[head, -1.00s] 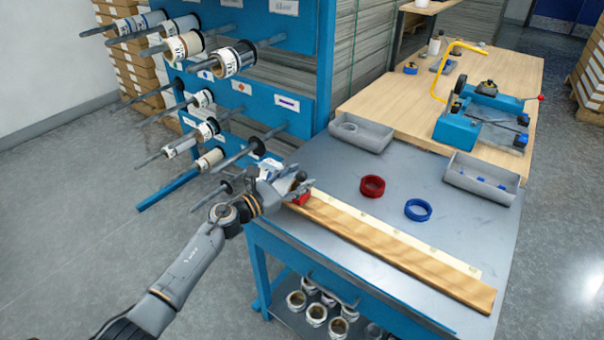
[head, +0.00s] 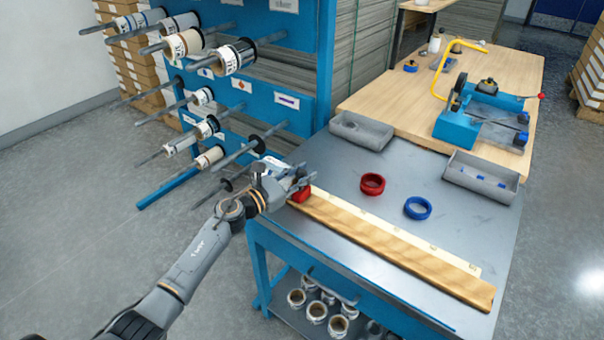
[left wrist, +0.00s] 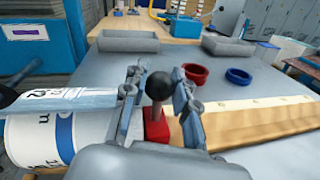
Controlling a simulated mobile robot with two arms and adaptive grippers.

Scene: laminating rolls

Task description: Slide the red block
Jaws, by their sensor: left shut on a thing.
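The red block (head: 301,195) sits at the left end of the wooden board (head: 395,250) with its pale strip, on the grey cart top. My left gripper (head: 299,182) is at that end of the board, shut on the block's dark ball knob. In the left wrist view the black knob (left wrist: 159,86) stands up from the red block (left wrist: 157,127) between the two fingers (left wrist: 158,100). Fingers and palm hide part of the block. My right gripper is not in view.
A red ring (head: 372,184) and a blue ring (head: 417,208) lie on the cart top behind the board. Grey bins (head: 361,131) (head: 480,178) stand farther back. A blue rack with rolls on rods (head: 237,58) stands close left of my gripper.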

